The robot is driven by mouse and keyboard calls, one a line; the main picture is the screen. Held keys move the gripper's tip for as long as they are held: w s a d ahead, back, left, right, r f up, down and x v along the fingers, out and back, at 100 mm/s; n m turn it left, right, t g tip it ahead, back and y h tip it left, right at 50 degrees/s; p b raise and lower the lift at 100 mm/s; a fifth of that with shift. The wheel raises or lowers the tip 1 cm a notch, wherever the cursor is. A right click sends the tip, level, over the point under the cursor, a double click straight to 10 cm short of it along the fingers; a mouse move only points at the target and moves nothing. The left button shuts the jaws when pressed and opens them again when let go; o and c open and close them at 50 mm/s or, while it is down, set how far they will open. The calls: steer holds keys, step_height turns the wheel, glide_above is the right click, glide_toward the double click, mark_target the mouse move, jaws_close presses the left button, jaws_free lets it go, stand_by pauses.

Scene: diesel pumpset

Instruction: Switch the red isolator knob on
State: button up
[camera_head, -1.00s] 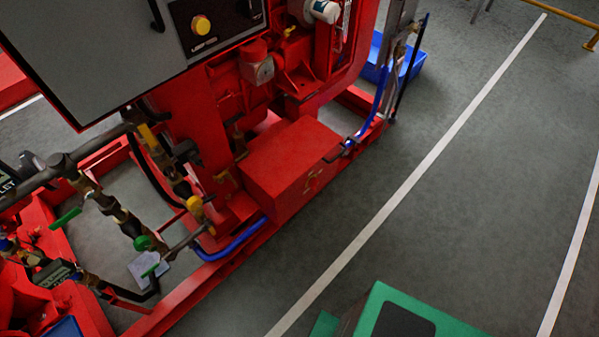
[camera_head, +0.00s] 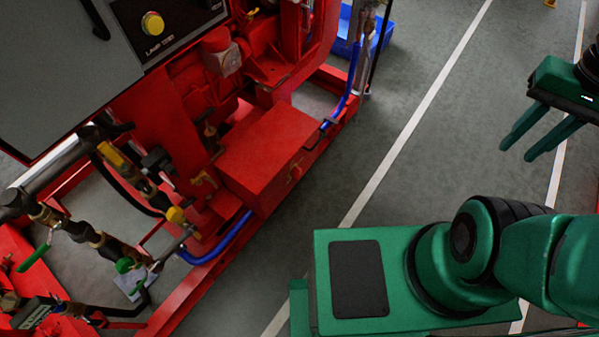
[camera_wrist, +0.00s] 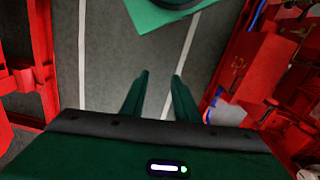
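I cannot make out the red isolator knob for certain. A small knob-like detail (camera_head: 297,172) shows on the side of a red box (camera_head: 262,140) low on the red pumpset, too small to identify. My gripper (camera_head: 518,152) is at the upper right of the head view, over open floor and well apart from the pumpset. Its two green fingers are spread, with nothing between them. They also show in the wrist view (camera_wrist: 160,76), with grey floor beyond and red machinery to the right.
A grey cabinet (camera_head: 60,75) with a yellow lamp-test button (camera_head: 153,24) overhangs the pumpset at the upper left. Pipes and valves with green handles (camera_head: 33,258) stand at lower left. A blue tray (camera_head: 379,40) lies behind.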

steer(key=w+a+f+n+y, duration=0.1)
steer(key=w+a+f+n, duration=0.35)
steer(key=w+f, duration=0.65)
steer(key=w+a+f+n+y, duration=0.2)
steer(key=w+a+f+n, duration=0.3)
steer(key=w+f, duration=0.6)
steer(key=n+t+y, duration=0.3)
steer(key=n+y, duration=0.3)
glide_toward(297, 173)
steer(key=x, duration=0.8)
steer(key=shift+f+m, duration=0.35)
steer(key=shift+f, duration=0.15)
steer(key=shift+w+d, duration=0.1)
